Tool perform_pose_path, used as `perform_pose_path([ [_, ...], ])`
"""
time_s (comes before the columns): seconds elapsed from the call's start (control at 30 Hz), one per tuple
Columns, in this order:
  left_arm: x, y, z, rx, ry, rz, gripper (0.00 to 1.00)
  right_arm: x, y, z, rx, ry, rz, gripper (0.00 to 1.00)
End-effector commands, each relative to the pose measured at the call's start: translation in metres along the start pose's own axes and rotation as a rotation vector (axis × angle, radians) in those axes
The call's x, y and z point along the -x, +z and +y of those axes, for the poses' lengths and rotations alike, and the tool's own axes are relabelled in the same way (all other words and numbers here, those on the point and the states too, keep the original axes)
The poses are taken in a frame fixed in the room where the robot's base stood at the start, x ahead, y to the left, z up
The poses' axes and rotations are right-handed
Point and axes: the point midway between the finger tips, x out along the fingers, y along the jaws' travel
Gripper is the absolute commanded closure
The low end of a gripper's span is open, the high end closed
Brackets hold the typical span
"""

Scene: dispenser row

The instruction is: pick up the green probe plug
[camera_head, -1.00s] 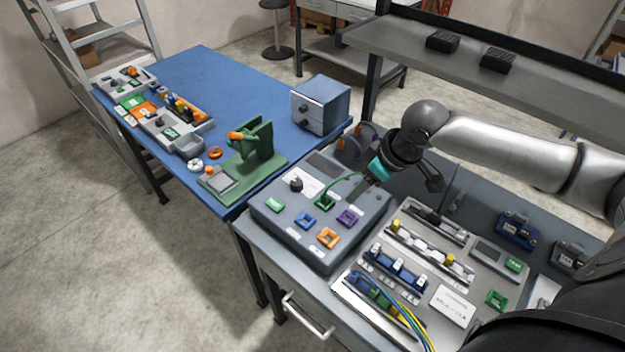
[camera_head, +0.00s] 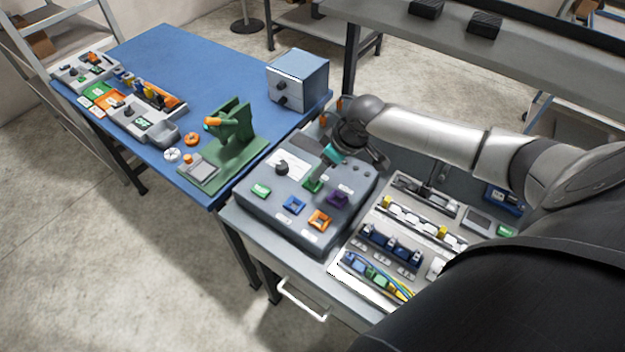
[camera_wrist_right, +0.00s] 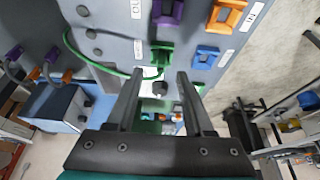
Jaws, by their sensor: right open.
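The green probe plug (camera_wrist_right: 150,72) sits at the green square socket (camera_wrist_right: 163,52) on the grey panel box in the right wrist view, with a green cable (camera_wrist_right: 95,64) looping off to the left. How deep it is seated I cannot tell. My right gripper (camera_wrist_right: 159,76) is open, its two fingertips on either side of the plug in that view; contact is not clear. In the head view the right gripper (camera_head: 318,175) points down at the green socket (camera_head: 312,185), and the plug is mostly hidden by it. My left gripper is not in view.
The grey panel box (camera_head: 270,217) also carries blue (camera_head: 293,205), orange (camera_head: 319,220) and purple (camera_head: 338,198) sockets and a black knob (camera_head: 282,167). A rack of terminal strips stands to its right. A blue table (camera_head: 190,75) with a green stand (camera_head: 232,130) is on the left.

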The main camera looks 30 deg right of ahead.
Motion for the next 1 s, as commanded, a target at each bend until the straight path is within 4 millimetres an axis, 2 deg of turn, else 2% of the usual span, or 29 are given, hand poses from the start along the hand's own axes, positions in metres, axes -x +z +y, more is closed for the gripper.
perform_pose_path([
  [0.17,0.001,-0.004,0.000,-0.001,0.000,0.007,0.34,-0.010,-0.001,-0.001,-0.002,0.000,0.000,0.47],
  [0.5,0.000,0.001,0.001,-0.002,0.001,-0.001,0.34,-0.048,-0.003,-0.003,-0.001,0.000,0.000,0.47],
  [0.83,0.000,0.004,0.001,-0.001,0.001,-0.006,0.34,-0.053,-0.003,-0.002,0.001,0.001,0.000,0.47],
  [0.87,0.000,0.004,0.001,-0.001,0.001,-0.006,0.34,-0.053,-0.003,-0.002,0.001,0.001,0.000,0.49],
  [1.0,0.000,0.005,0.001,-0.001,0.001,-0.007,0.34,-0.053,-0.003,-0.002,0.000,0.001,0.000,0.64],
])
